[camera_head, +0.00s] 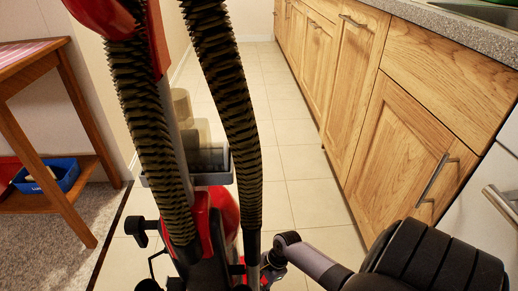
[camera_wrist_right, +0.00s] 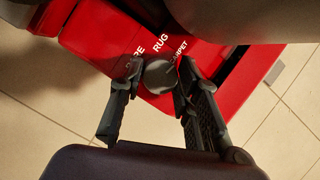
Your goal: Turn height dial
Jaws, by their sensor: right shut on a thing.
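The height dial (camera_wrist_right: 158,76) is a round grey knob on a red vacuum cleaner housing (camera_wrist_right: 96,34). White labels beside it read "RUG" and "CARPET", with a third partly covered. My right gripper (camera_wrist_right: 157,73) has a finger on each side of the dial and is shut on it. In the head view, the red and dark vacuum cleaner (camera_head: 221,209) stands upright on the floor with its ribbed hose (camera_head: 226,85) in front. My right arm reaches in from the bottom right to its base. The dial is hidden there. My left gripper is not seen.
Wooden cabinets (camera_head: 405,140) with metal handles line the right side under a grey counter (camera_head: 465,28). A wooden side table (camera_head: 52,190) with a blue bin (camera_head: 66,172) stands at left on carpet.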

